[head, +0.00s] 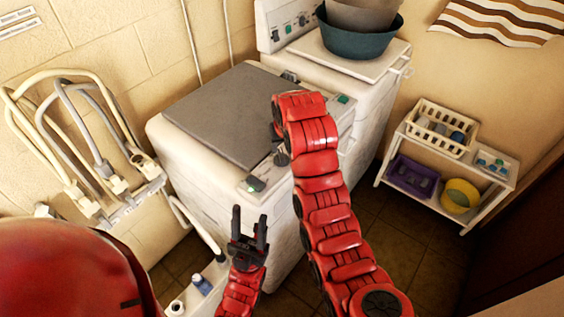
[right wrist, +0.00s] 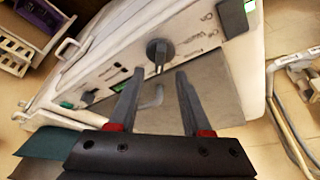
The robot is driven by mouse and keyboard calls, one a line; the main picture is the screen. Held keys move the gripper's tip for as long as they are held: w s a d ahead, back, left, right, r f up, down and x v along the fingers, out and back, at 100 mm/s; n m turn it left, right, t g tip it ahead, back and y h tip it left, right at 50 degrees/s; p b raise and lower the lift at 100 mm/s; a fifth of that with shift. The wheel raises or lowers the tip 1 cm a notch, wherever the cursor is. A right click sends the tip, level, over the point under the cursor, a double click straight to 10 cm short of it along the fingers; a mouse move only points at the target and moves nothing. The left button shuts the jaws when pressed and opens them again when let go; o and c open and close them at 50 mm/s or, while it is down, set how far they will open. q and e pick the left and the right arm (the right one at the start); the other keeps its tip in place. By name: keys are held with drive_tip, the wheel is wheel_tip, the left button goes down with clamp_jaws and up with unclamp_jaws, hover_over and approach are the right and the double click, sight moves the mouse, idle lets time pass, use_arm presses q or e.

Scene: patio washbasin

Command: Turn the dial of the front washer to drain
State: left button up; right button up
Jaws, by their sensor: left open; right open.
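The front washer (head: 205,185) is white with a grey lid (head: 225,110) and stands in the middle of the head view. Its dial (right wrist: 160,50), a dark round knob with a raised bar, shows on the sloped panel in the right wrist view. My right gripper (right wrist: 161,72) is open and empty, its fingertips pointing at the dial and spread to either side below it. I cannot tell whether they touch it. In the head view my right arm hides much of the panel. My left gripper (head: 249,222) is open and empty in front of the washer.
A rear washer (head: 355,85) carries a dark basin (head: 360,42) with a grey one stacked in it. A white shelf (head: 480,170) with baskets stands at the right. Pipes and taps (head: 95,150) line the left wall. The floor between washer and shelf is clear.

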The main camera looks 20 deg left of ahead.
sight(282, 154)
drive_tip(key=p+x, duration=0.2)
drive_tip(key=x, duration=0.1)
drive_tip(key=shift+w+a+f, duration=0.1)
drive_tip(key=shift+w+f, duration=0.05)
drive_tip(key=shift+f, duration=0.1)
drive_tip(key=shift+w+a+f+p, duration=0.15)
drive_tip(key=shift+f+p, duration=0.15)
drive_tip(key=shift+f, duration=0.3)
drive_tip(key=shift+w+f, duration=0.15)
drive_tip(key=shift+f, duration=0.1)
clamp_jaws()
